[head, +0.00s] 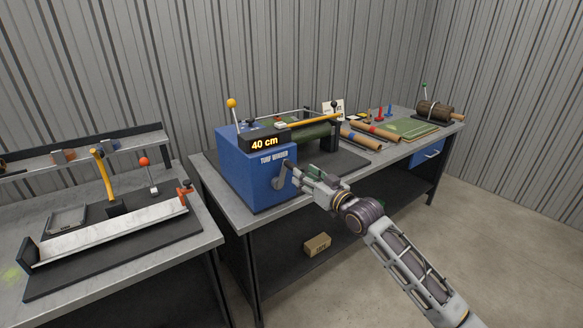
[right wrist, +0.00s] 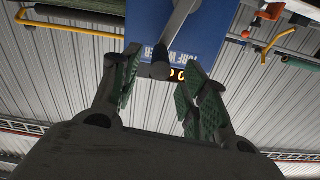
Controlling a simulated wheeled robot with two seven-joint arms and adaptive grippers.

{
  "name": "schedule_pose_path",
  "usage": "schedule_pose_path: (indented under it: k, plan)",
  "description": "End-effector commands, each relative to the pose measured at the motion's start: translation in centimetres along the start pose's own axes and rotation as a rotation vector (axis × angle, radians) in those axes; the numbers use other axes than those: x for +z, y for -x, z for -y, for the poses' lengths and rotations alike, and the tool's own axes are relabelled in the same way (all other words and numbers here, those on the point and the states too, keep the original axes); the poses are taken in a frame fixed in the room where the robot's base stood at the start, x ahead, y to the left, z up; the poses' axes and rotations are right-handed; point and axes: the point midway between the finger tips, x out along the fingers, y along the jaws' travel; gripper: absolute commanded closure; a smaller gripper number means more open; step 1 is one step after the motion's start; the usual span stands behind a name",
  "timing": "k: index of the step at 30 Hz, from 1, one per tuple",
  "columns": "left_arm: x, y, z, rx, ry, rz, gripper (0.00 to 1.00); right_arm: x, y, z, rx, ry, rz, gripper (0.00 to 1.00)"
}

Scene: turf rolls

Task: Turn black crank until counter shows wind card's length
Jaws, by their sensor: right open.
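The blue turf winder (head: 243,178) stands on the middle bench, and its counter (head: 264,142) reads "40 cm". The dark crank (head: 279,180) is on the winder's front face. My right gripper (head: 298,173) is open at the crank, coming from the right. In the right wrist view the crank's handle (right wrist: 160,69) shows between the spread green-padded fingers, and I see no finger closed on it. A small white card (head: 333,109) stands behind the winder; its writing is too small to read. My left gripper is not in view.
A green roll (head: 310,133) lies behind the counter. Brown rolls (head: 377,131), a green mat (head: 408,128) and a drum (head: 435,110) are farther right. A left bench (head: 205,235) holds a metal trough (head: 110,232) and levers. A cardboard box (head: 317,244) sits on the lower shelf.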

Motion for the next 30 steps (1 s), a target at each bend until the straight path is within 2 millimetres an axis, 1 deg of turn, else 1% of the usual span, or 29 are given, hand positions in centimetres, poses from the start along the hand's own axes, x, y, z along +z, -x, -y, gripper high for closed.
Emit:
schedule_pose_path:
  k: [3,18,24,30]
  plan:
    - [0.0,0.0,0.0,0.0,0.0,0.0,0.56,0.0,-1.2,0.0,-0.001,0.0,0.0,0.56]
    - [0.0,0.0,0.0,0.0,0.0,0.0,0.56,0.0,-5.7,0.1,-0.001,0.0,0.0,0.56]
    - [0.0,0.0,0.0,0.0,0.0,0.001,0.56,0.1,-7.2,0.0,0.0,0.0,0.001,0.56]
    - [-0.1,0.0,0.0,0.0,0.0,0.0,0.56,0.0,-7.9,0.0,-0.001,0.0,0.0,0.56]
